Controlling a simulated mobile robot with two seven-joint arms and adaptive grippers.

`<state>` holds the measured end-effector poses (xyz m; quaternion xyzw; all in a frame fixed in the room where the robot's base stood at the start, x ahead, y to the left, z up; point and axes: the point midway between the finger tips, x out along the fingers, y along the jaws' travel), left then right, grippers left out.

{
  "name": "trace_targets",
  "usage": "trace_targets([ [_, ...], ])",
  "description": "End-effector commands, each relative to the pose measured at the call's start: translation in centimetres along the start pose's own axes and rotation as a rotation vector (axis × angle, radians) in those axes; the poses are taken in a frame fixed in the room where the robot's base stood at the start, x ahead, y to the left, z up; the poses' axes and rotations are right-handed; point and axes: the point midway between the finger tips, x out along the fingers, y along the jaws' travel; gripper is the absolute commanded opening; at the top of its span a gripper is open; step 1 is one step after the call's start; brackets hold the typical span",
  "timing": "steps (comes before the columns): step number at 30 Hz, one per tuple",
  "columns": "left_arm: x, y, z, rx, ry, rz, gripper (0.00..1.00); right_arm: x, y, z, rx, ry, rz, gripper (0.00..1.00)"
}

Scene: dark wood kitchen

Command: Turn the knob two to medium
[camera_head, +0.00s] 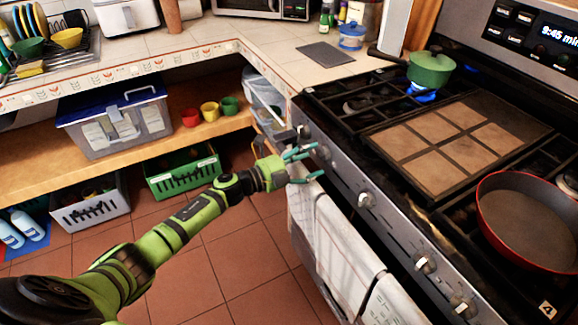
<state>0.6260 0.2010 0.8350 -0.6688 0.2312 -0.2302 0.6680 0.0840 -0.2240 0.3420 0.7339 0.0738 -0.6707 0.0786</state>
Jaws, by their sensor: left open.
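The stove (408,215) has a row of knobs along its slanted front panel. The second knob from the left (323,152) is right by my fingertips. The third knob (366,200) is clear of the gripper, and further knobs (424,264) follow towards the lower right. My left gripper (317,162) is open, its teal fingers spread on either side of the second knob. I cannot tell whether they touch it. My right gripper is not in view.
A green pot (430,70) stands over a blue flame at the back left burner. A red pan (530,215) sits on the right. Towels (335,250) hang on the oven front below the knobs. A shelf with bins (120,120) stands left; the tiled floor between is clear.

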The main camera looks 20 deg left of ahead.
Motion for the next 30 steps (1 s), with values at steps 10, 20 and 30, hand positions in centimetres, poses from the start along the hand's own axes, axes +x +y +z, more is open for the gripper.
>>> trace_targets([
  [10, -7.4, 0.1, -0.2, 0.001, 0.004, 0.005, 0.69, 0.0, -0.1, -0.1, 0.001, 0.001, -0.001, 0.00],
  [20, -9.8, 0.0, -0.2, 0.001, 0.005, 0.001, 0.69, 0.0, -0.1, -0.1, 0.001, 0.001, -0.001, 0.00],
  [30, -9.7, 0.0, -0.2, 0.001, 0.004, 0.001, 0.69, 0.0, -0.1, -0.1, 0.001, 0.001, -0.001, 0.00],
])
